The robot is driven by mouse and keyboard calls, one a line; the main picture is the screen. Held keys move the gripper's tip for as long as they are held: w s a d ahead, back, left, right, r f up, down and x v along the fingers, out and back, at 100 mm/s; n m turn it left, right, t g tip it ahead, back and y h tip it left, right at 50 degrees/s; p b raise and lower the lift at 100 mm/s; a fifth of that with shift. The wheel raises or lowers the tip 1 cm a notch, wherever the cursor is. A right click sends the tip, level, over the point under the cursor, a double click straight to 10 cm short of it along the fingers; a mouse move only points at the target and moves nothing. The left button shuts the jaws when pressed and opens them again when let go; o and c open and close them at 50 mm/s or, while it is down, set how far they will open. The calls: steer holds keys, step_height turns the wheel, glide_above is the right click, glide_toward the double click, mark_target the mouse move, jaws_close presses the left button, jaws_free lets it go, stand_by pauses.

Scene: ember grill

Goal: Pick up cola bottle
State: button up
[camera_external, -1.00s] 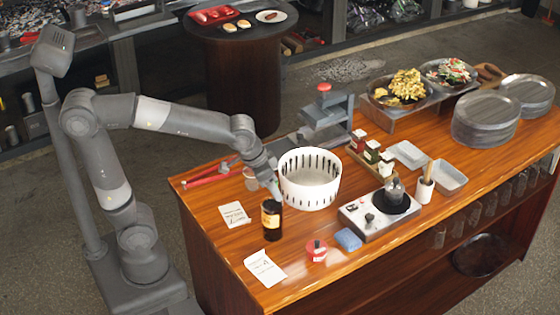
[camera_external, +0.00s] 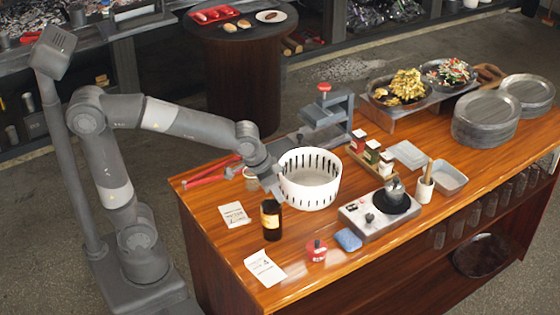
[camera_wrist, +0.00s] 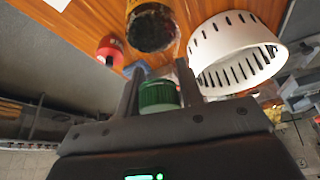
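A dark bottle with a yellow label (camera_external: 271,220), which fits the cola bottle, stands upright near the counter's left front. In the wrist view its dark round body (camera_wrist: 152,28) shows at the top, beyond my fingertips. My gripper (camera_external: 272,188) is low, just behind and above the bottle in the external view. In the wrist view my gripper (camera_wrist: 158,70) has its two fingers apart. A green cap (camera_wrist: 158,95) shows between them; whether it belongs to the bottle or touches the fingers is unclear.
A white slotted basket (camera_external: 310,180) stands close on the right. A red-topped container (camera_external: 317,250), blue sponge (camera_external: 348,240) and burner (camera_external: 380,213) lie to the right. Paper cards (camera_external: 264,268) lie flat in front. Red-handled tools (camera_external: 212,173) lie behind.

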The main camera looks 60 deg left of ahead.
steer(key=shift+s+f, duration=0.1)
steer(key=shift+f, duration=0.1)
jaws_close()
